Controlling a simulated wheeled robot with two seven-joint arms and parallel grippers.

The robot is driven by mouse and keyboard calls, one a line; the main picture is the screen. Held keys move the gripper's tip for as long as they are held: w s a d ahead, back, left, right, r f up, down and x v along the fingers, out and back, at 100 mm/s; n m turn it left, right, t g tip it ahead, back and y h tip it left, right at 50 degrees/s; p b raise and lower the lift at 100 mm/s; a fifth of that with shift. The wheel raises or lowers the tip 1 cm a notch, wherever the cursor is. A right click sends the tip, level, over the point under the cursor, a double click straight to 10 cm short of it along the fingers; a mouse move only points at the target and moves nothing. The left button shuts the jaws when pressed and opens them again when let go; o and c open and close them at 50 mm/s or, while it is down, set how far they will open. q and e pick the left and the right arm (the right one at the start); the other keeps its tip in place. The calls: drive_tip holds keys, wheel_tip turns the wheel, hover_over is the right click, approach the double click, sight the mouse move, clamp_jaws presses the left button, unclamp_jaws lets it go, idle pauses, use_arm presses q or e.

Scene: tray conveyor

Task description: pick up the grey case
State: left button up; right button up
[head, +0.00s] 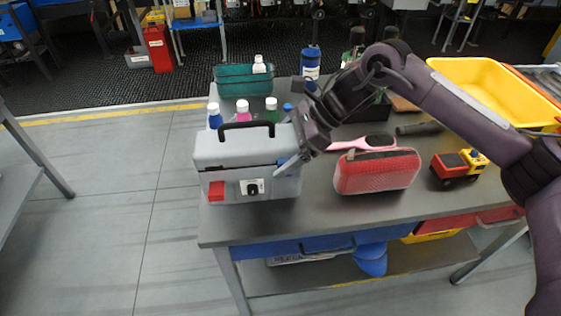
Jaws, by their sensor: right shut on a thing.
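The grey case (230,151) is upright at the left end of the table, with a black handle on its lid and a red patch and dark latch on its front. I cannot tell whether its base touches the table. My right gripper (291,161) comes in from the right and is shut on the case's right side, near the front right corner. The gripper and arm hide part of that side. My left gripper is not in view.
The table (320,222) also holds a red case (376,171), a toy truck (459,165), a pink brush (362,143) and a yellow bin (490,88). Several bottles and a green basket (243,80) stand behind the grey case. Floor left of the table is clear.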

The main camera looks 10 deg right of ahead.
wheel_tip(320, 180, up, 16)
drive_tip(key=b, duration=0.1)
drive_tip(key=shift+a+r, duration=0.1)
idle(0.4)
drive_tip(key=shift+p, duration=0.35)
